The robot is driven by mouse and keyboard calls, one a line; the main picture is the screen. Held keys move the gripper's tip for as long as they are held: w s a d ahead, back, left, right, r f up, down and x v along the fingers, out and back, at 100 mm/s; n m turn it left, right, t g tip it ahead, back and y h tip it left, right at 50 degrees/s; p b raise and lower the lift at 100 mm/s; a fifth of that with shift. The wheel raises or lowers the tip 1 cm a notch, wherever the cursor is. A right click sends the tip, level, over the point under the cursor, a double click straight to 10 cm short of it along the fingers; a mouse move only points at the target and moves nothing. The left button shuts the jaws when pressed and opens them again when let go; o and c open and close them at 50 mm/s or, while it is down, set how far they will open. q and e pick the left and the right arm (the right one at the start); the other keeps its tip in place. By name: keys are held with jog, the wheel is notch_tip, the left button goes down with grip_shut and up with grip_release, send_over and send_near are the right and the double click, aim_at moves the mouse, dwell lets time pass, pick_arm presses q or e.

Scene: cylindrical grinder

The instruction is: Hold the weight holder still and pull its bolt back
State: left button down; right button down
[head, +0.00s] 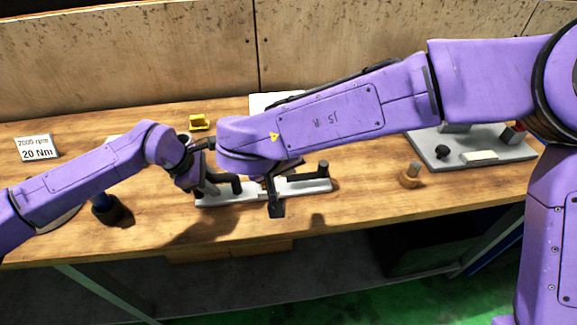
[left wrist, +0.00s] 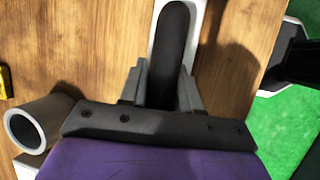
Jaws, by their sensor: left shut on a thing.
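The weight holder (head: 318,186) is a light grey bar with dark upright posts, lying on the wooden table in the head view. My left gripper (head: 204,188) is at its left end. In the left wrist view, the left gripper's fingers (left wrist: 161,90) are shut on a dark rounded post (left wrist: 172,50) of the holder, one finger on each side. My right arm reaches across the holder, and its gripper (head: 273,204) points down at the holder's middle. The right fingers are partly hidden by the arm, so their opening and any contact are unclear. I cannot make out the bolt.
A yellow block (head: 200,122) lies behind the holder. A dark blue cylinder (head: 108,208) stands front left. A small wooden knob-like piece (head: 410,178) and a grey tray (head: 450,158) with parts are on the right. A grey hollow cylinder (left wrist: 38,125) is beside the left gripper.

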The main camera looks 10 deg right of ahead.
pick_arm(q)
jog(key=c, duration=0.7)
grip_release()
jog(key=v, duration=1.2)
jog(key=shift+d+r, duration=0.1)
